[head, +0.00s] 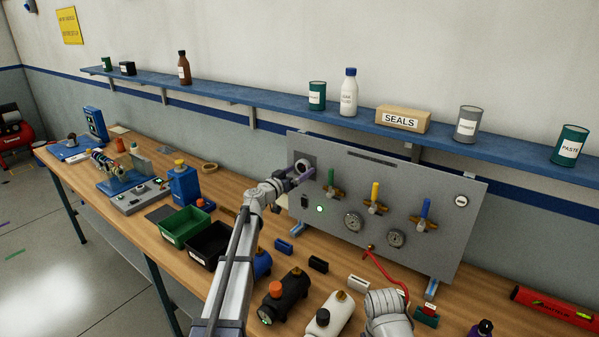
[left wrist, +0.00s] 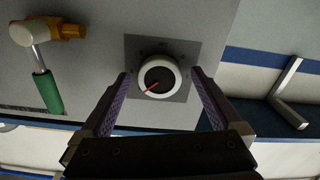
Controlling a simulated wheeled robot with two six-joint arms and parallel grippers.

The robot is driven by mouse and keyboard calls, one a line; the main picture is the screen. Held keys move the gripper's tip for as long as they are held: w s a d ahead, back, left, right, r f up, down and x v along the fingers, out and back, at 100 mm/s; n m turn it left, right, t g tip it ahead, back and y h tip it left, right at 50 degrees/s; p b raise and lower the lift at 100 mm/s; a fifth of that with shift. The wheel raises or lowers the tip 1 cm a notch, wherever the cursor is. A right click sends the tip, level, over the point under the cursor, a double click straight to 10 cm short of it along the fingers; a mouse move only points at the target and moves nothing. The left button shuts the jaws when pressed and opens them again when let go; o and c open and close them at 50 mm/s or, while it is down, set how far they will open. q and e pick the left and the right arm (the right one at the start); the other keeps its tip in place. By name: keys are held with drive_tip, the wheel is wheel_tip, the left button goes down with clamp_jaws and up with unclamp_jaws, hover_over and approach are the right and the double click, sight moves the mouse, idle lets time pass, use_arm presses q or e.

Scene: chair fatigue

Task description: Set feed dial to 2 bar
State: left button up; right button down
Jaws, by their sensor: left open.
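The feed dial (head: 303,165) is at the upper left of the grey upright panel (head: 330,240). In the left wrist view the dial (left wrist: 170,70) is a round knob with a pale rim, on a darker square plate (left wrist: 187,48). A red pointer on its face points to the lower left in that view. The scale marks are too small to read. My left gripper (head: 300,179) is open in front of the dial; in the wrist view its purple-lined fingers (left wrist: 160,76) stand on either side of the knob, with gaps showing. Part of my right arm shows at the bottom, without its gripper.
Green (head: 331,184), yellow (head: 375,193) and blue (head: 426,210) valve handles and two gauges (head: 353,222) (head: 396,238) are on the panel. Green (head: 183,226) and black (head: 208,244) bins stand left of my left arm. A shelf (head: 280,103) runs above.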

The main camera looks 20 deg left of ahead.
use_arm(q)
drive_tip(key=shift+w+d, duration=0.1)
drive_tip(key=shift+w, duration=0.2)
drive_tip(key=shift+c, duration=0.3)
drive_tip(key=c, duration=1.3)
